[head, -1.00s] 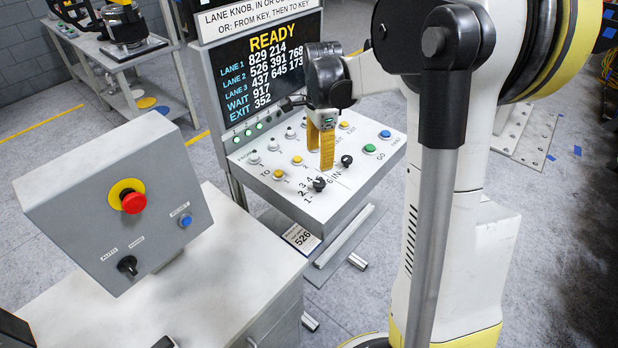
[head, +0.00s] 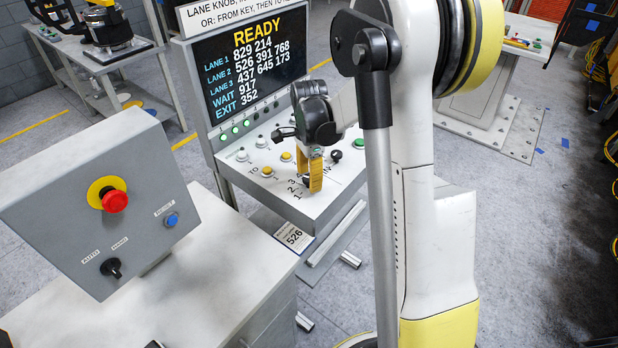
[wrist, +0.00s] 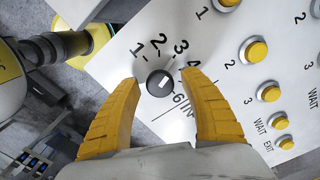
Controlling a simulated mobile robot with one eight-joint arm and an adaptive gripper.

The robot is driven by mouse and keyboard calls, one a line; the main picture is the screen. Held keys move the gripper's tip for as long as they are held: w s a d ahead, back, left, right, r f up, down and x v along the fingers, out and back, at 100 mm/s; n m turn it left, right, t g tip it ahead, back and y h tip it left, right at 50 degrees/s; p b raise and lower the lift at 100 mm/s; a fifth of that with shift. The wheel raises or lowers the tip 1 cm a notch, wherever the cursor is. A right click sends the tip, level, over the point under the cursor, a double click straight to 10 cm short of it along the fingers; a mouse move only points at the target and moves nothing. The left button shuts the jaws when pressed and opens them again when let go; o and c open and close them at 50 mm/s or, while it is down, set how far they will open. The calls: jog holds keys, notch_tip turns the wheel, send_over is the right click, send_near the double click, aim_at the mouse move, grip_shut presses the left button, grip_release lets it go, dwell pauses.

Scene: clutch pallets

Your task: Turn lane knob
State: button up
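The lane knob (wrist: 160,83) is a round black knob with a short white mark, on a pale panel printed with numbers around it. In the wrist view it sits between the two yellow fingertips of my open gripper (wrist: 161,77), with a gap visible on each side. In the head view my gripper (head: 314,184) is low over the front of the sloped panel (head: 326,204) and mostly hides the knob. I cannot tell which number the mark points at.
A second black knob (head: 336,156) is close behind my gripper. Yellow buttons (wrist: 269,92) and a green button (head: 359,143) are on the same panel. The screen (head: 258,65) reads READY. A grey box with a red stop button (head: 115,201) stands at the left.

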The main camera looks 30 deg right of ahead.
grip_shut()
jog(key=shift+n, duration=0.4)
jog(key=n, duration=0.2)
jog(key=shift+n+b, duration=0.35)
jog(key=shift+n, duration=0.05)
jog(key=n, duration=0.3)
jog(key=shift+n, duration=0.4)
jog(key=n, duration=0.3)
jog(key=shift+b, duration=0.35)
jog(key=shift+n, duration=2)
